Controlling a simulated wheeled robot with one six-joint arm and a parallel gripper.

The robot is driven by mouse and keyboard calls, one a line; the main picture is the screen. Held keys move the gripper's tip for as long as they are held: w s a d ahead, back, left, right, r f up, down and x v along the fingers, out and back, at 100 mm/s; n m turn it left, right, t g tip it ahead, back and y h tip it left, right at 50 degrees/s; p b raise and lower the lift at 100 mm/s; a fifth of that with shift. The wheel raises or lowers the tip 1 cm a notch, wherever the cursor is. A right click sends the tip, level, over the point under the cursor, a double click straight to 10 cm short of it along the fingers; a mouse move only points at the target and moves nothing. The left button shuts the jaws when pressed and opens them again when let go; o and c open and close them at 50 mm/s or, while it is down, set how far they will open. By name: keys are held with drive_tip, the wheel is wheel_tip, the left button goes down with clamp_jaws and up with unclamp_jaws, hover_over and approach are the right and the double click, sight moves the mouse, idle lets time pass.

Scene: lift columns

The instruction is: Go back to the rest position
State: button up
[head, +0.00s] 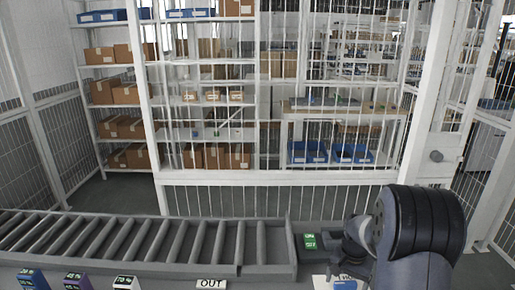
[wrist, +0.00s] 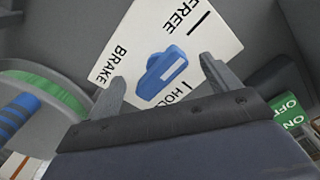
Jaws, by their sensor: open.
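My gripper (wrist: 163,72) is open and empty in the wrist view, its two grey fingertips apart. Between and beyond them is a blue knob (wrist: 160,78) with a white mark, on a white plate (wrist: 206,34). The plate reads FREE, BRAKE and a partly covered word starting HO. Whether the fingers touch the knob, I cannot tell. In the head view my arm reaches down at the lower right, over the white plate (head: 321,283); my fingertips are not clear there.
A green ON/OFF switch (wrist: 288,113) is right of the plate; it shows in the head view (head: 310,241). A round grey part with a green band (wrist: 45,88) is at left. A roller conveyor (head: 150,240) ends beside the switch. White mesh fencing (head: 290,200) stands behind.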

drive_tip(key=m+p, duration=0.3)
drive_tip(key=m, duration=0.3)
drive_tip(key=shift+r, duration=0.1)
wheel_tip(320, 180, up, 9)
drive_tip(key=shift+f+b, duration=0.2)
drive_tip(key=shift+b, duration=0.7)
drive_tip(key=shift+r, duration=0.75)
drive_tip(key=shift+s, duration=0.1)
